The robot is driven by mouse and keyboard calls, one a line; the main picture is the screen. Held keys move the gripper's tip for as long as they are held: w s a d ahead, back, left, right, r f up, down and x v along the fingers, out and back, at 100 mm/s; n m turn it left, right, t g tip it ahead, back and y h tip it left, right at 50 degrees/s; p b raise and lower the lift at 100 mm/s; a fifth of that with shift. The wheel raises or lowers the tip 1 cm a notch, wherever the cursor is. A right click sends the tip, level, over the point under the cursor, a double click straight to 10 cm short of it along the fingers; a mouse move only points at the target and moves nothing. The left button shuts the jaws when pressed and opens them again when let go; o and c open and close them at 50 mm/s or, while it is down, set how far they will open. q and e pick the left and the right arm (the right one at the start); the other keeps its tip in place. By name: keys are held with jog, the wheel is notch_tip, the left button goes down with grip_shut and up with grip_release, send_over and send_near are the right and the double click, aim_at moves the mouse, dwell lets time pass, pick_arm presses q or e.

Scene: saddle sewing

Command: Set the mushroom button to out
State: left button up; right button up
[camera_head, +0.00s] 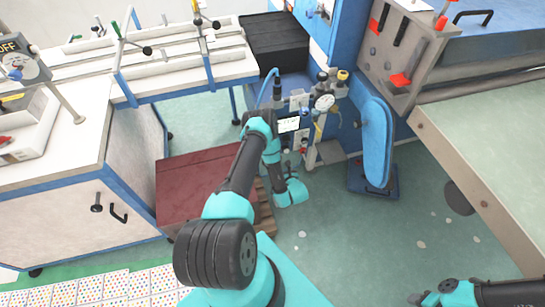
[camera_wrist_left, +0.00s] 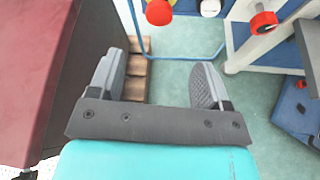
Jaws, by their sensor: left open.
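A round red cap that looks like the mushroom button (camera_wrist_left: 159,12) is at the top middle of the left wrist view, cut by the frame edge. I cannot tell whether it is in or out. My left gripper (camera_wrist_left: 156,78) is open and empty, its two grey fingers wide apart. The red cap lies ahead, beyond the gap between them, and does not touch them. In the head view my left arm reaches to the floor area before the blue machine, and its fingers are hard to make out. My right arm shows only at the bottom right corner; its fingers cannot be made out.
Another red knob (camera_wrist_left: 263,22) sits to the right in the wrist view. The blue machine (camera_head: 343,30) carries a gauge (camera_head: 324,101) and a blue padded panel (camera_head: 375,143). A dark red box (camera_head: 190,185) stands left of my arm. Green floor (camera_head: 345,235) is open at the right.

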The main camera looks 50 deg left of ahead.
pick_arm(q)
jog(key=x, duration=1.5)
jog(key=shift+w+a, duration=0.15)
jog(key=shift+a, duration=0.15)
jog(key=c, duration=1.2)
jog(key=shift+s+d+f, duration=0.1)
jog(key=shift+s+d, duration=0.35)
jog(key=shift+d, duration=0.45)
jog(key=shift+c, duration=0.4)
jog(key=o, duration=1.3)
